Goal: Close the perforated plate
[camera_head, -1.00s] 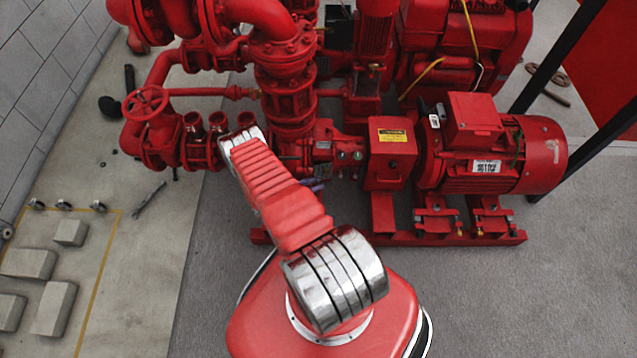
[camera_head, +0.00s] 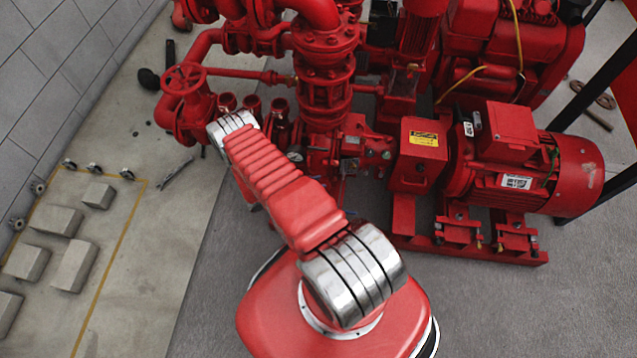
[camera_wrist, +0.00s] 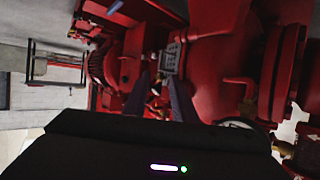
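A small grey plate with dark holes (camera_wrist: 171,58), which looks like the perforated plate, shows in the wrist view just beyond my fingertips. It sits against the red pump machinery; whether it stands ajar I cannot tell. My gripper (camera_wrist: 159,79) points at the pumpset in the wrist view. Its two dark fingers are apart, with no held object visible between them. The plate lies just ahead of the right finger; I cannot tell whether they touch. In the head view my arm hides the gripper, and I cannot make out the plate.
The red pumpset with its motor (camera_head: 520,165) fills the back and right. A valve handwheel (camera_head: 184,78) and red pipes stand left of my arm. Grey blocks (camera_head: 74,266) lie on the floor at left near the wall. Grey floor in front of the motor is clear.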

